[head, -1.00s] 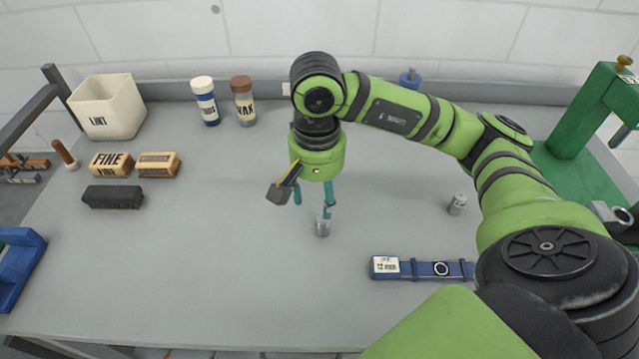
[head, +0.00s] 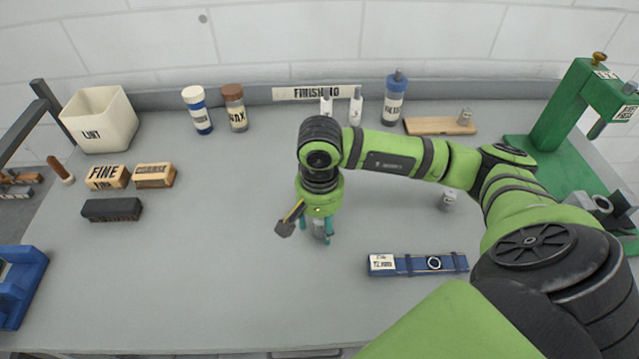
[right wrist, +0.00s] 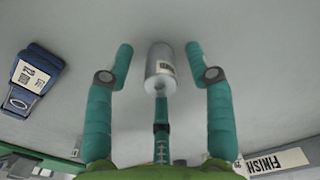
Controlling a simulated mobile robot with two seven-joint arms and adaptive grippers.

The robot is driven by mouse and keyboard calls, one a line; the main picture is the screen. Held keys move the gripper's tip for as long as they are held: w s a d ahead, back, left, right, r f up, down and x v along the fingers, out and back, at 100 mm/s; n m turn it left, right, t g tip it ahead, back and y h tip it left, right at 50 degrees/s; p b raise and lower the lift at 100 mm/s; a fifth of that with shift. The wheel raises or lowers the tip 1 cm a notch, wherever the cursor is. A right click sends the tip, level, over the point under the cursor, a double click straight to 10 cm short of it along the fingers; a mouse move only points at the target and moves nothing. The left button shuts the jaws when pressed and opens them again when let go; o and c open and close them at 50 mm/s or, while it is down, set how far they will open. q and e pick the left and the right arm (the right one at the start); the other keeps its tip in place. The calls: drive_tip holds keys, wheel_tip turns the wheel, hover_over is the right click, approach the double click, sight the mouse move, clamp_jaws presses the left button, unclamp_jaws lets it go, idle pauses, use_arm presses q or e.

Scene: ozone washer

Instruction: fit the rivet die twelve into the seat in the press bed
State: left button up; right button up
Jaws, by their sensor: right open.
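A small grey metal cylinder with a pale label (right wrist: 160,68) stands on the table between the fingers of my right gripper (right wrist: 160,52). A gap shows on both sides of it, so the gripper is open around it. In the head view the cylinder (head: 320,232) is partly hidden by the right gripper (head: 317,229). Its label is too small to read, so I cannot tell if it is die twelve. A similar cylinder (head: 447,200) stands to the right, behind my arm. The green press (head: 558,110) is at the far right; I cannot make out the seat in its bed. My left gripper is not in view.
A blue labelled gauge (head: 405,264) lies front right of the gripper. A wooden board (head: 425,126) with another small cylinder (head: 465,117) lies at the back. Bottles, blocks and a lint bin (head: 100,118) stand left and back. The middle left of the table is clear.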

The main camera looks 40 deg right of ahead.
clamp_jaws()
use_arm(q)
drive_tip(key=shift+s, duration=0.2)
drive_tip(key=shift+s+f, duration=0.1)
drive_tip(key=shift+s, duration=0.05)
